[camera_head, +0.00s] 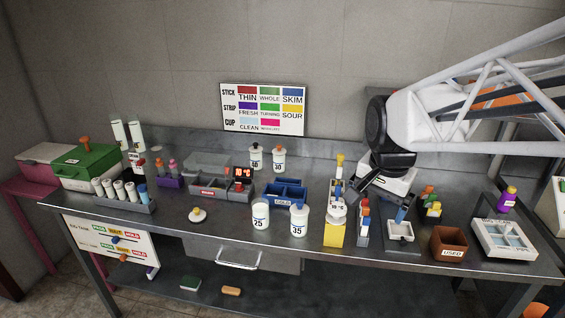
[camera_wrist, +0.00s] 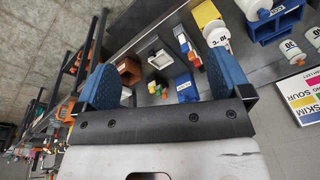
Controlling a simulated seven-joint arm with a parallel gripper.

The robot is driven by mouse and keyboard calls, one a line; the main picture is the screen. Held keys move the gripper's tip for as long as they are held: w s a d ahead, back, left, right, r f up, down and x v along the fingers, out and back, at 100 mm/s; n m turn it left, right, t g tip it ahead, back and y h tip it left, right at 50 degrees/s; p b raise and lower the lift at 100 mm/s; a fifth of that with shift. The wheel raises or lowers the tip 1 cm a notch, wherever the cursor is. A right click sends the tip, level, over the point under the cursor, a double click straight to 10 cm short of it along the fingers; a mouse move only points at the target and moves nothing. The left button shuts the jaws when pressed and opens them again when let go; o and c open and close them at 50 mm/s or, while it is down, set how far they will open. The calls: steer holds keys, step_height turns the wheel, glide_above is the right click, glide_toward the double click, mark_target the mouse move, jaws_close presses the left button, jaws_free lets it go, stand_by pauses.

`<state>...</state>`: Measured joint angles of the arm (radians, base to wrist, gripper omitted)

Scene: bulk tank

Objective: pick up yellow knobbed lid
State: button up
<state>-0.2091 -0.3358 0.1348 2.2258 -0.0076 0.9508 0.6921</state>
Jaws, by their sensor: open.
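The yellow knobbed lid (camera_head: 197,214) is a small round white lid with a yellow knob. It lies knob up on the bench in the head view, left of the open white jar marked 25 (camera_head: 260,215). My gripper (camera_head: 378,202) is well to the right of the lid, above the right half of the bench. In the wrist view my gripper (camera_wrist: 164,82) has its two blue fingers wide apart with nothing held between them. The lid is not seen in the wrist view.
A white jar marked 35 (camera_head: 299,219) with a blue knob stands right of the open jar. A blue rack (camera_head: 286,190) sits behind them. A grey rack of tubes (camera_head: 128,205) is left of the lid. The bench around the lid is clear.

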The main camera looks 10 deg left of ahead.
steer(key=w+a+f+m, duration=0.2)
steer(key=w+a+m, duration=0.1)
steer(key=w+a, duration=0.85)
steer(key=m+g, duration=0.2)
steer(key=m, duration=0.8)
glide_above(196, 209)
steer(key=f, duration=1.9)
steer(key=shift+a, duration=0.2)
steer(key=shift+f, duration=1.3)
steer(key=shift+d+f, duration=0.15)
steer(key=shift+f, duration=2.45)
